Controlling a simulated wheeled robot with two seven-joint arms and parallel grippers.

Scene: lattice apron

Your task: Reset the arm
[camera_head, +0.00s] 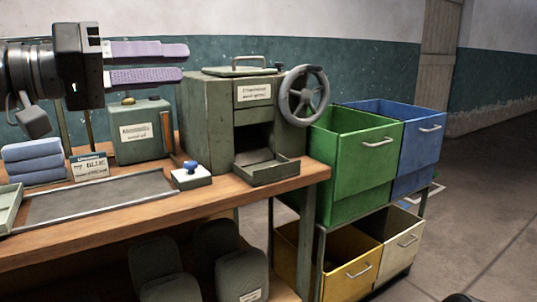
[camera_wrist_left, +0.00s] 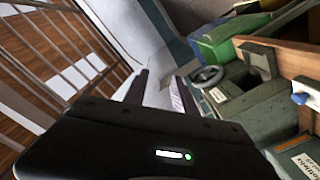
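My left gripper (camera_head: 184,62) is raised at the upper left of the head view, above the workbench (camera_head: 215,192), pointing right. Its two purple-padded fingers are apart with nothing between them. The left wrist view also shows the fingers of this gripper (camera_wrist_left: 160,84) apart and empty. A green metal machine (camera_head: 205,125) with a handwheel (camera_head: 303,95) stands on the bench, beyond and below the fingertips. My right gripper cannot be made out; only a small dark shape shows at the bottom edge of the head view.
Blue folded cloths (camera_head: 33,161), a sign card (camera_head: 90,167), a green box (camera_head: 140,131) and a blue-knobbed stamp (camera_head: 191,175) are on the bench. Green (camera_head: 345,170), blue (camera_head: 422,152), yellow (camera_head: 350,284) and white (camera_head: 402,243) bins stand right of it. The right-hand floor is clear.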

